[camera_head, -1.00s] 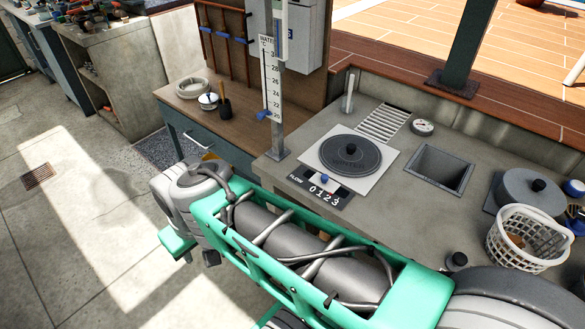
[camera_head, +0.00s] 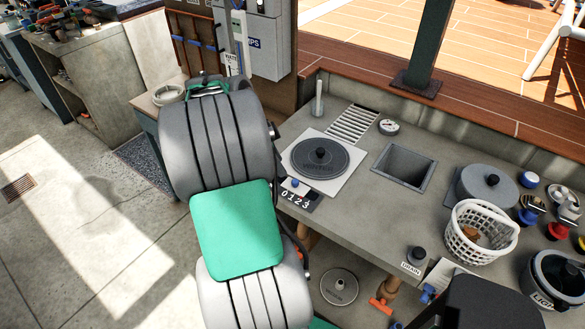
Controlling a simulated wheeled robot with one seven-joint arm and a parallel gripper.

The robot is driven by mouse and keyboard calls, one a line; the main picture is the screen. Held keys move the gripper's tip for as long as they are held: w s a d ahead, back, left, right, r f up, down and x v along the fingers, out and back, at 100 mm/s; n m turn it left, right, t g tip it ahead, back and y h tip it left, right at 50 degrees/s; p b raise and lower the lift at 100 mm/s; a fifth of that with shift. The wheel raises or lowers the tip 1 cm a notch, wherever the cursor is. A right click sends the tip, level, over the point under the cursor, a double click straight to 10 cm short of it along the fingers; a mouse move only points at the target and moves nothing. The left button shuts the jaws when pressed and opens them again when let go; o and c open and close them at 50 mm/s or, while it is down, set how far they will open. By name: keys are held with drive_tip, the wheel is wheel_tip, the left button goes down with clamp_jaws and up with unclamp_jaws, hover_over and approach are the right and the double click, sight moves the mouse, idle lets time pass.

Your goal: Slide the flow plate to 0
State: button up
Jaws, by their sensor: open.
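The flow plate is a small dark scale plate (camera_head: 302,200) marked 0 1 2 3, in front of the round grey lid on the counter. Its blue knob (camera_head: 295,183) stands above the middle of the numbers, around 1 to 2; I cannot tell the exact mark. My arm, with grey ribbed links and a green panel, covers the plate's left end and the FLOW label. My gripper's fingers do not show; they are hidden behind the arm or out of frame.
The round grey lid (camera_head: 320,157) lies on a white square. A short upright post (camera_head: 319,98), a slotted grate (camera_head: 352,125), a gauge (camera_head: 389,126) and a square basin (camera_head: 403,167) are nearby. A white basket (camera_head: 478,232) stands at right. The front counter between them is clear.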

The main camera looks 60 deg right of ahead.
sight(295, 181)
drive_tip(key=shift+m, duration=0.5)
drive_tip(key=x, duration=0.5)
drive_tip(key=s+x, duration=0.1)
drive_tip(key=x, duration=0.2)
drive_tip(key=shift+s+d+p, duration=0.1)
drive_tip(key=shift+d+p, duration=0.2)
drive_tip(key=shift+p, duration=0.1)
drive_tip(key=shift+r, duration=0.1)
drive_tip(key=shift+c, duration=0.3)
clamp_jaws()
